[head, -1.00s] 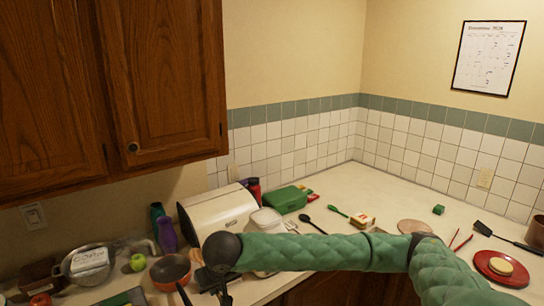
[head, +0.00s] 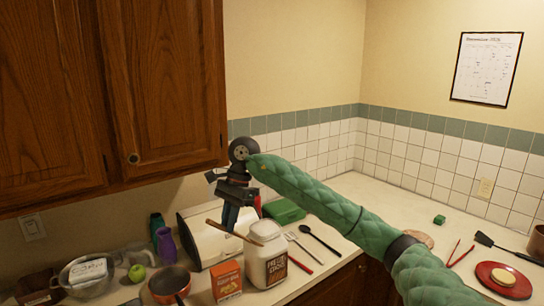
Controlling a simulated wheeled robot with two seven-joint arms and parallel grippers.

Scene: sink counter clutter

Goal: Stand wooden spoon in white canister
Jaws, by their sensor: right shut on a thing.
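My right gripper (head: 231,217) points down above the counter, in front of the bread box. It is shut on a brown wooden spoon (head: 246,238), which lies tilted, nearly level, between its fingers. The spoon's right end overlaps the upper left of the white canister (head: 266,268) in the picture; I cannot tell whether they touch. The canister stands upright near the counter's front edge, with dark lettering on its side. Its mouth is hard to make out. My left gripper is not in view.
An orange box (head: 227,282) stands left of the canister, and a white bread box (head: 201,242) behind. A red-handled spatula (head: 303,256) and a black spoon (head: 320,241) lie to the right. A pan (head: 170,281) is at left. The wooden cabinet (head: 110,90) hangs at upper left.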

